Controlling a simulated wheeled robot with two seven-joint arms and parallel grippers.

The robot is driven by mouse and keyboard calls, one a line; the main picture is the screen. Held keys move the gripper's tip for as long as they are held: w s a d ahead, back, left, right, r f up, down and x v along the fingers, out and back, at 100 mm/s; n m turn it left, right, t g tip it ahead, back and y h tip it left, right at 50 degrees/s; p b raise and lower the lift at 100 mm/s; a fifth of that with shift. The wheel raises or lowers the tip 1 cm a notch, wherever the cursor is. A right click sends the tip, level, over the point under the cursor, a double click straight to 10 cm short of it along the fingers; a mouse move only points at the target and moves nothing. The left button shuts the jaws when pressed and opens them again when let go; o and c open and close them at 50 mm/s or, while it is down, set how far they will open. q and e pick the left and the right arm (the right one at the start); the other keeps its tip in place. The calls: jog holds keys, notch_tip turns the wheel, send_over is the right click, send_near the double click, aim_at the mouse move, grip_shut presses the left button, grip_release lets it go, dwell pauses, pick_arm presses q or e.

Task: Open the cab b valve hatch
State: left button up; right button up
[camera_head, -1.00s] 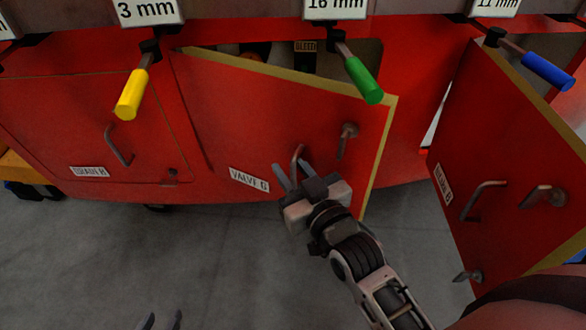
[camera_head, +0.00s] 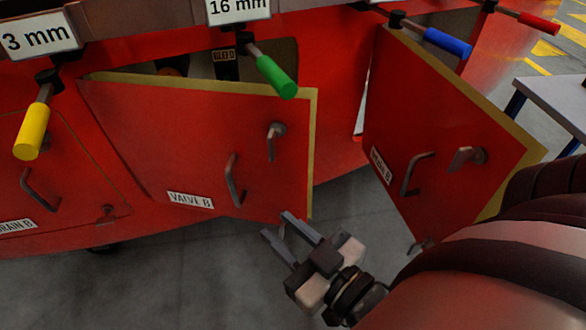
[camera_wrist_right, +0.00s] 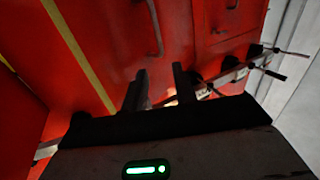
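The cab b valve hatch (camera_head: 200,140) is a red door labelled VALVE B, standing partly open, hinged at its left with a tan right edge swung out. Its bar handle (camera_head: 235,180) and a turned latch (camera_head: 274,142) are on its face. A dark gap with a BLEED label (camera_head: 224,56) shows above it. My right gripper (camera_head: 277,226) is open and empty, just below and right of the handle, apart from it. In the right wrist view its two fingers (camera_wrist_right: 160,90) are spread, with a red panel and a bar handle beyond. My left gripper is out of view.
Another red hatch (camera_head: 440,130) stands open at right. The DRAIN B hatch (camera_head: 50,185) is at left. Yellow (camera_head: 34,125), green (camera_head: 274,75) and blue (camera_head: 448,43) handled tools hang above. A table (camera_head: 555,100) stands far right. Grey floor lies below.

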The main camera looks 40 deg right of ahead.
jog(key=shift+s+d, duration=0.1)
jog(key=shift+s, duration=0.65)
